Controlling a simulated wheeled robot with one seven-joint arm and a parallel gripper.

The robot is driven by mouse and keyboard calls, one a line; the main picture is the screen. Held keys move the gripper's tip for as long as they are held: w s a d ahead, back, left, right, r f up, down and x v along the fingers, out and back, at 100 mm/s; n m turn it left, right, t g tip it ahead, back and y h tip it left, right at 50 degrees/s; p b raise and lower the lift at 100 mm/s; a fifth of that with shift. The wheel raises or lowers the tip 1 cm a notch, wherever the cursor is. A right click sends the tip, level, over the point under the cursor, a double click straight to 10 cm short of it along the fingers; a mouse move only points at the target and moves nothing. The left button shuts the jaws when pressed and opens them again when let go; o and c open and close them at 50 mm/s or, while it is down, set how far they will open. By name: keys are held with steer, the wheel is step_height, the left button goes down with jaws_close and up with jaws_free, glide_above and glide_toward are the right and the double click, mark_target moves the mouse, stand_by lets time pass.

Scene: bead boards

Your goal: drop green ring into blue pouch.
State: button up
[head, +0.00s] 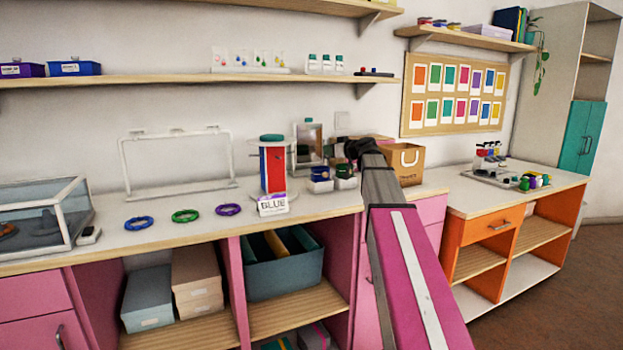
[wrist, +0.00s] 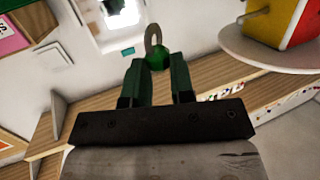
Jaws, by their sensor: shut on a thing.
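My gripper (wrist: 157,72) is shut on a green ring (wrist: 157,60), a round green stone with a grey band that sticks out past the fingertips. In the head view my gripper (head: 355,148) is dark, above the back of the counter; the ring cannot be made out there. To its left stands an upright display (head: 272,168) with a teal top and blue and red faces, behind a card reading BLUE (head: 273,205). The blue face (head: 264,172) may be the blue pouch; I cannot tell. In the wrist view the display shows yellow and red faces (wrist: 290,20) above a pale round base.
Two small holders (head: 320,180) stand between the display and my arm. A mirror (head: 309,143) and a paper bag (head: 405,165) stand near my gripper.

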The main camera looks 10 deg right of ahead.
steer(key=shift+w+a+r+n+g+y, duration=0.3)
steer(key=shift+w+a+r, duration=0.05)
steer(key=shift+w+a, duration=0.1)
steer(key=shift+s+f, duration=0.1)
steer(key=shift+f, duration=2.85)
steer(key=o, duration=1)
steer(key=shift+c, duration=0.2)
steer(key=v, duration=1)
steer(key=shift+s+d, duration=0.25)
steer(key=shift+s, duration=0.05)
